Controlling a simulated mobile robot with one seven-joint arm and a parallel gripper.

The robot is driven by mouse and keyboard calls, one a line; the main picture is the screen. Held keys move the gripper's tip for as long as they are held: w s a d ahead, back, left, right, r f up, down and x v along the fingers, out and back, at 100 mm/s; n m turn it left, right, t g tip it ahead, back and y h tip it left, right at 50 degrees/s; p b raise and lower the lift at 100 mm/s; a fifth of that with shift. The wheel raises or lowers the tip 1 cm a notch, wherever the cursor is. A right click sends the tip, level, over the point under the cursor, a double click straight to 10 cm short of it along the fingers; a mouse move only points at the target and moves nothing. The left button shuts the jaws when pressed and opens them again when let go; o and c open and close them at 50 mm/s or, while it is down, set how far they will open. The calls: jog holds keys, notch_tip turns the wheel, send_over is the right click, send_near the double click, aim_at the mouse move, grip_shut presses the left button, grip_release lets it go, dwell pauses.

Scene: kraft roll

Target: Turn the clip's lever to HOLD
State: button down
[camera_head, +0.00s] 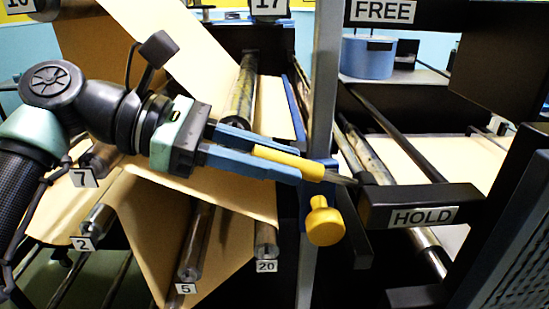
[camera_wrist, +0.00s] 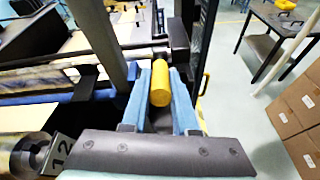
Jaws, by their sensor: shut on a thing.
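The clip's lever has a yellow handle (camera_head: 288,159) with a thin dark rod running right from it. The handle also shows in the wrist view (camera_wrist: 159,88). My gripper (camera_head: 292,166) is shut on this handle, with one blue finger on each side. The rod's end is by the left end of the black block with the HOLD label (camera_head: 423,217); I cannot tell whether they touch. The FREE label (camera_head: 383,11) is at the top, well above the lever. A blue clip body (camera_head: 313,192) with a yellow knob (camera_head: 325,221) sits on a grey post, partly hidden behind my finger.
The grey upright post (camera_head: 325,80) stands just beyond my fingers. Brown paper sheets (camera_head: 235,197) and numbered rollers (camera_head: 195,245) lie below and behind my arm. A dark panel (camera_head: 510,230) closes off the right. The wrist view shows cardboard boxes (camera_wrist: 297,115) and open floor.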

jog(key=c, duration=0.7)
grip_release()
jog(key=shift+f, duration=0.1)
jog(key=b+v, duration=0.1)
jog(key=v, duration=1.2)
